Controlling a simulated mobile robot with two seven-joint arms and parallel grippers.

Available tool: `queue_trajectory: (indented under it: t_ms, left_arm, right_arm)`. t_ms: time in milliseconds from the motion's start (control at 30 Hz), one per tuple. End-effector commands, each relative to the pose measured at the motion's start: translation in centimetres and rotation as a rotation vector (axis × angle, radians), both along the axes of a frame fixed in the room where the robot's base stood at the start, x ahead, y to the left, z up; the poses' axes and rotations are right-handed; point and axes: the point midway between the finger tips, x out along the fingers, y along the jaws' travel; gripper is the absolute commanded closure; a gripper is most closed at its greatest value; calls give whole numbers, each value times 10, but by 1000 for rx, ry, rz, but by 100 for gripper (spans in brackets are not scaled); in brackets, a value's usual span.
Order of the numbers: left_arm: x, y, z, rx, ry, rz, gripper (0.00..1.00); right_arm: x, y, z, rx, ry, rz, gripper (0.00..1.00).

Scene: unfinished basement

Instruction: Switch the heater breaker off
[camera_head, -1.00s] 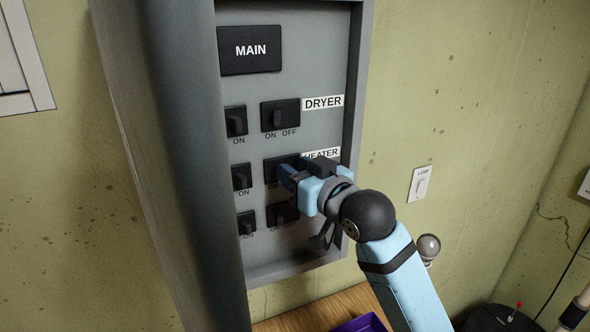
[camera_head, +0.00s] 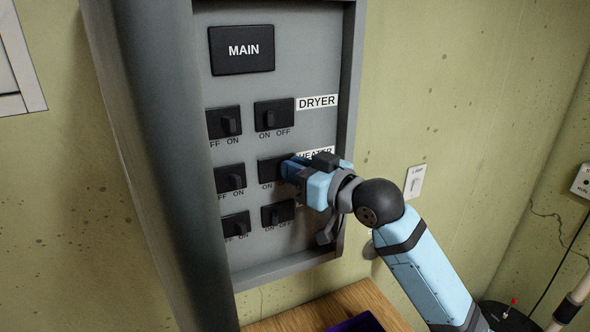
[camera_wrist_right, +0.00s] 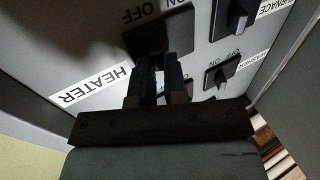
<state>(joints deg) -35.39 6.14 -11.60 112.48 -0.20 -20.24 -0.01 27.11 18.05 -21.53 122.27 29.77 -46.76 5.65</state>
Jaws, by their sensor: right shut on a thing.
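The heater breaker (camera_head: 270,168) is a black switch in the panel's right column, under the dryer breaker (camera_head: 273,114). Its white HEATER label (camera_head: 316,154) is partly covered by my gripper. My right gripper (camera_head: 288,170) reaches in from the right, with its fingers at the right part of this breaker. In the right wrist view, the gripper (camera_wrist_right: 160,78) is shut on the lever of the heater breaker (camera_wrist_right: 175,30), beside its HEATER label (camera_wrist_right: 95,86). The fingers hide the lever, so I cannot tell its exact position. My left gripper is not in view.
The grey panel (camera_head: 300,30) has a MAIN block (camera_head: 242,50) and several other breakers around the heater one. Its open door (camera_head: 160,170) stands at the left. A wooden surface (camera_head: 350,303) lies below. A wall switch (camera_head: 415,182) is to the right.

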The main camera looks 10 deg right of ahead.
Motion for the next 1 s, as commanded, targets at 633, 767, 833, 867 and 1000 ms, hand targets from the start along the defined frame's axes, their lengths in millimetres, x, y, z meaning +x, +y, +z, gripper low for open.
queue_trajectory:
  t_ms: [633, 767, 833, 867, 1000]
  left_arm:
    - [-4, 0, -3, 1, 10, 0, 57]
    - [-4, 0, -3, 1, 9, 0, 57]
    - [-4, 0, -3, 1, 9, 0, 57]
    - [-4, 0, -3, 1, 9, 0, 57]
    - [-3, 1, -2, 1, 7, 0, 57]
  right_arm:
    - [1, -1, 1, 0, -2, -4, 62]
    - [1, -1, 1, 0, -3, -4, 62]
    - [1, -1, 1, 0, -4, -5, 62]
    - [1, -1, 1, 0, -4, -5, 62]
    - [0, 0, 1, 1, -4, -13, 62]
